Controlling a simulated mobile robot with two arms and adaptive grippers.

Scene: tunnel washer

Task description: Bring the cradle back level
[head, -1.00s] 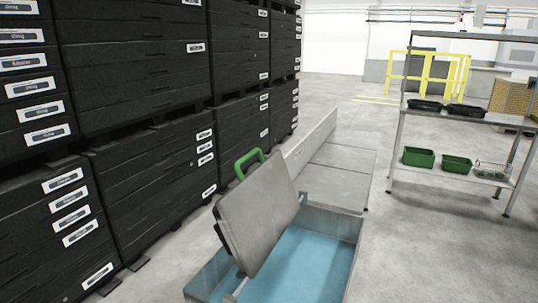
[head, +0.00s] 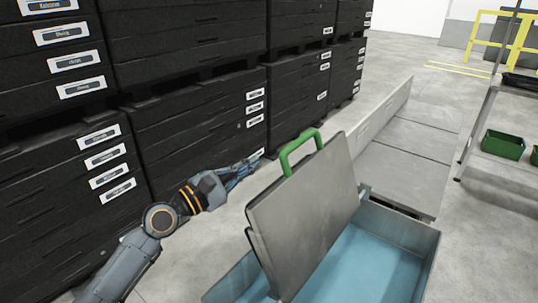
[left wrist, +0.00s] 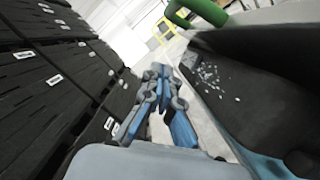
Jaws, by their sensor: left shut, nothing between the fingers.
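The cradle (head: 305,215) is a flat grey metal tray tilted steeply over a tank of blue liquid. A green handle (head: 298,147) stands on its raised upper edge. In the left wrist view the cradle's dark side (left wrist: 235,85), flecked with small white bits, fills the right, with part of the green handle (left wrist: 212,10) above it. My left gripper (head: 254,164) is shut and empty, left of the handle and apart from it. Its fingers (left wrist: 160,73) also show in the left wrist view. My right gripper is not in view.
The tank (head: 408,228) stands under the cradle, with grey covers (head: 410,150) behind it. Stacked black crates (head: 195,125) line the left side. A shelf with green bins (head: 503,145) stands at right. Bare floor separates the crates from the tank.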

